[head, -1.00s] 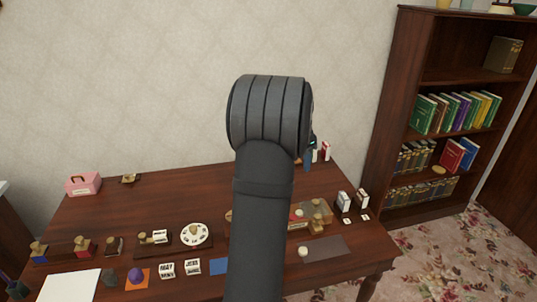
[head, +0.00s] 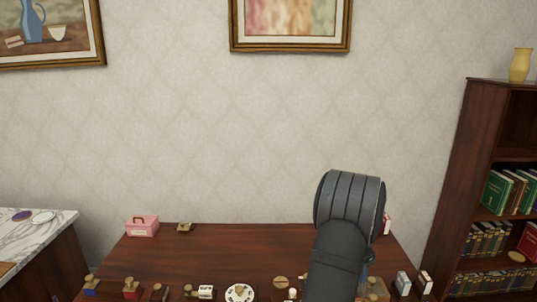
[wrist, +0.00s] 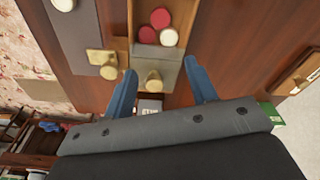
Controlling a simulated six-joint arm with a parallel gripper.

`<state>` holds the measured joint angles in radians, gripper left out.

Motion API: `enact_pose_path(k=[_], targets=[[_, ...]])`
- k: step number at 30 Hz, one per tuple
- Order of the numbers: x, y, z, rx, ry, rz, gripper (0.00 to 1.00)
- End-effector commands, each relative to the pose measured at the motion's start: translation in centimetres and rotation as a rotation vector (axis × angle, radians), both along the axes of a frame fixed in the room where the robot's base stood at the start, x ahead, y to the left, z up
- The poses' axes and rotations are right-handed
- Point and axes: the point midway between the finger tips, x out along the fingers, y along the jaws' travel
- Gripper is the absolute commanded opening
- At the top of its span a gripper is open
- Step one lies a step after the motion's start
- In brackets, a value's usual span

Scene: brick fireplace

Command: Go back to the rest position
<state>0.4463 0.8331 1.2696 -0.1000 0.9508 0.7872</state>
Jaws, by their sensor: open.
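Beyond the fingertips, a wooden tray (wrist: 190,12) holds red and white round pieces (wrist: 160,18).
A pink box (head: 142,227) and a small brass item (head: 185,227) stand at the table's back left. Several small items line the front. A bookcase (head: 455,180) stands to the right and a marble-topped counter (head: 35,235) to the left. The table's back middle is clear.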

Motion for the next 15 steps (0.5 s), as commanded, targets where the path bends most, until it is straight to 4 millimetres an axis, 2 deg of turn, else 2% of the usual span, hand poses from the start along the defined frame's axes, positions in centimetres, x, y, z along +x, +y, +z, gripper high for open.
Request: enact_pose_path(k=[4,15], targets=[[0.03,0.01,0.83,-0.001,-0.001,0.000,0.52],[0.01,0.03,0.78,0.000,0.000,0.001,0.52]])
